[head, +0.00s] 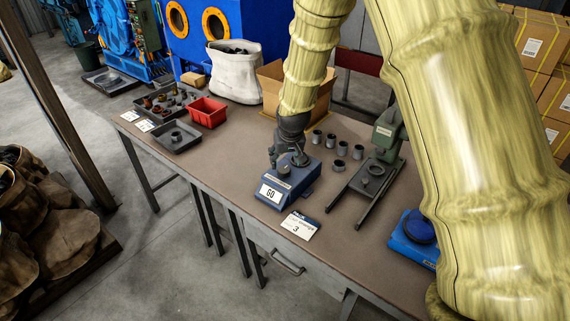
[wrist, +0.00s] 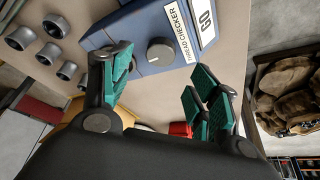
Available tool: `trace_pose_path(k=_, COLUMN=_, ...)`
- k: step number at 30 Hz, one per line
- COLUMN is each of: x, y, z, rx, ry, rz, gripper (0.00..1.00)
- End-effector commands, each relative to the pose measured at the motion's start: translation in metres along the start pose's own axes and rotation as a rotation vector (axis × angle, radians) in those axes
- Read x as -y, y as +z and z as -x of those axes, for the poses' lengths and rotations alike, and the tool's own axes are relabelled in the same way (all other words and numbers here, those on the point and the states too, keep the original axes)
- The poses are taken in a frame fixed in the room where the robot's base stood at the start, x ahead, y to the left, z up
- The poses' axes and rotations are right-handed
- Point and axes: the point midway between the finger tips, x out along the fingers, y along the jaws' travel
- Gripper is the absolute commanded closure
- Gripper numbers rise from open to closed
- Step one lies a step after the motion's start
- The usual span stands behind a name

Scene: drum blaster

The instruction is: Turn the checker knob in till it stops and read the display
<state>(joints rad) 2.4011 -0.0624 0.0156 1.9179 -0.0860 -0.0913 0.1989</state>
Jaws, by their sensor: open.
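The thread checker (head: 298,190) is a blue box near the table's front edge. It also shows in the wrist view (wrist: 136,24), with a "THREAD CHECKER" label. Its display (head: 270,193) reads "GO"; the same display appears sideways in the wrist view (wrist: 207,20). A round grey knob (wrist: 160,52) stands on the checker's face. My gripper (wrist: 165,88) is open, with green-padded fingers and nothing between the pads. The knob lies beyond the fingertips, nearer the left finger. In the head view my gripper (head: 288,157) is over the checker and partly hides it.
Several grey rings (head: 341,149) stand behind the checker. A green press-like fixture (head: 384,133) is to the right. A card (head: 299,225) lies in front. A red bin (head: 206,112) and grey trays (head: 174,138) are left. Bare table lies between trays and checker.

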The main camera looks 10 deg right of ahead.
Motion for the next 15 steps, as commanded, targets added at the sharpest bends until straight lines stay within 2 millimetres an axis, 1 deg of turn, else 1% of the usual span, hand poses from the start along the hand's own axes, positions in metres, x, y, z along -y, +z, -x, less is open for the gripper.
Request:
trace_pose_path(k=1, x=0.0, y=-0.001, z=0.009, rx=-0.001, ry=0.0, rz=0.0, gripper=0.39)
trace_pose_path(k=6, x=0.0, y=-0.001, z=0.03, rx=-0.002, ry=-0.001, rz=0.0, gripper=0.39)
trace_pose_path(k=12, x=0.0, y=0.0, z=0.045, rx=0.0, ry=0.0, rz=0.0, gripper=0.39)
trace_pose_path(k=15, x=0.0, y=0.0, z=0.047, rx=0.0, ry=0.0, rz=0.0, gripper=0.39)
